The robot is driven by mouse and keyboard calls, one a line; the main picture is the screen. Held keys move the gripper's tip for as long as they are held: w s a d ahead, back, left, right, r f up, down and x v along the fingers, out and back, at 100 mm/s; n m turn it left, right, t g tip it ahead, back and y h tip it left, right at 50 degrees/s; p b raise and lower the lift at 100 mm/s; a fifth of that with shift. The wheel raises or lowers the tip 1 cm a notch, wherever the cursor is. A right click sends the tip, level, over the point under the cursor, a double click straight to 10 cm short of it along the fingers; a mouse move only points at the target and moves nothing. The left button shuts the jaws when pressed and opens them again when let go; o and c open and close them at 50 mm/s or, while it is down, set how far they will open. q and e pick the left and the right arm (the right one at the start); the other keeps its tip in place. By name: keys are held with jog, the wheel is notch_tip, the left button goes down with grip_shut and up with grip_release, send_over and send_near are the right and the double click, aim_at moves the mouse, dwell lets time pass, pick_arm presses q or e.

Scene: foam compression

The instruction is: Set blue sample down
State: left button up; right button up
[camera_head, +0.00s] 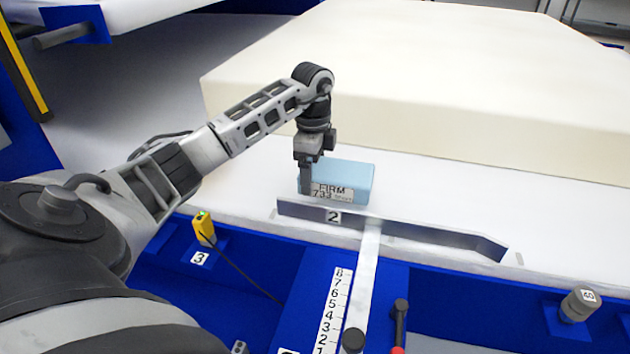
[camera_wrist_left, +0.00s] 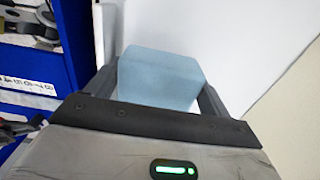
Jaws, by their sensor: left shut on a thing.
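The blue sample (camera_head: 348,179) is a light blue foam block with a label reading "FIRM 733". It is on or just above the white surface, behind the metal bar marked 2 (camera_head: 400,229); I cannot tell whether it touches the surface. My left gripper (camera_head: 306,178) comes down from above and is shut on the block's left part. In the left wrist view the block (camera_wrist_left: 158,78) sits between the two dark fingers (camera_wrist_left: 158,95). My right gripper is not in view.
A large cream foam slab (camera_head: 430,100) lies behind the block. In front, a blue bench (camera_head: 290,262) carries a number scale (camera_head: 333,315), a yellow device (camera_head: 204,229) and a grey cylinder marked 60 (camera_head: 578,304). The white surface (camera_head: 470,195) right of the block is clear.

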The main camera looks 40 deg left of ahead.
pick_arm(q)
jog(key=shift+w+d+f, duration=0.1)
jog(key=shift+f, duration=0.8)
jog(key=shift+w+d+f, duration=0.1)
jog(key=shift+f, duration=0.8)
jog(key=shift+f, duration=0.15)
jog(key=o, duration=0.7)
jog(key=shift+c, duration=0.2)
notch_tip(320, 180, up, 12)
jog(key=shift+r, duration=0.2)
jog(key=shift+s, duration=0.1)
